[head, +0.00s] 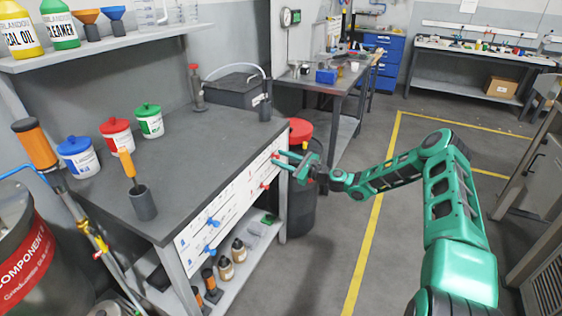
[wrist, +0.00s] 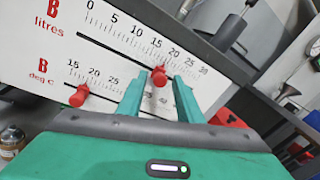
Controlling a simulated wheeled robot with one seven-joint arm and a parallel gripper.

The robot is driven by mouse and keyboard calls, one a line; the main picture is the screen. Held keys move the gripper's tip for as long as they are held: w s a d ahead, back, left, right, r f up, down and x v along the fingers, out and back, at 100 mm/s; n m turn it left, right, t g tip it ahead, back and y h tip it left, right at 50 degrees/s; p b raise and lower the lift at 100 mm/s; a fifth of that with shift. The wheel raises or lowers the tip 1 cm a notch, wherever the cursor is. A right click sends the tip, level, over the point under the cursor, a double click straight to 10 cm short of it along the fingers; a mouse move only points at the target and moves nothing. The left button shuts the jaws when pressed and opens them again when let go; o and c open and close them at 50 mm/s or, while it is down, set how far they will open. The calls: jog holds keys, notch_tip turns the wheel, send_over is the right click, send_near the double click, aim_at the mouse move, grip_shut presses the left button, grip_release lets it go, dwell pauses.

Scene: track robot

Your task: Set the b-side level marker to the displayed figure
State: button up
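The B litres scale (wrist: 140,43) is on a white panel, numbered 0 to 30. Its red level marker (wrist: 159,76) sits under the upper half of the scale, roughly between 15 and 20; the exact reading is unclear. My gripper (wrist: 161,78) is open, its two green fingers on either side of this marker, with small gaps visible. In the head view my gripper (head: 288,164) is at the panel's far right end. A second red marker (wrist: 79,95) is on the B deg C scale, below and left. No displayed target figure is readable.
The panel (head: 235,202) is on the front of a dark workbench (head: 190,150); blue markers (head: 212,222) are on its left part. A black drum with a red lid (head: 300,130) stands close behind my gripper. Open floor lies to the right.

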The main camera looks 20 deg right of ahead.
jog(key=v, duration=1)
jog(key=shift+s+d, duration=0.25)
jog(key=shift+d, duration=0.05)
jog(key=shift+a, duration=0.1)
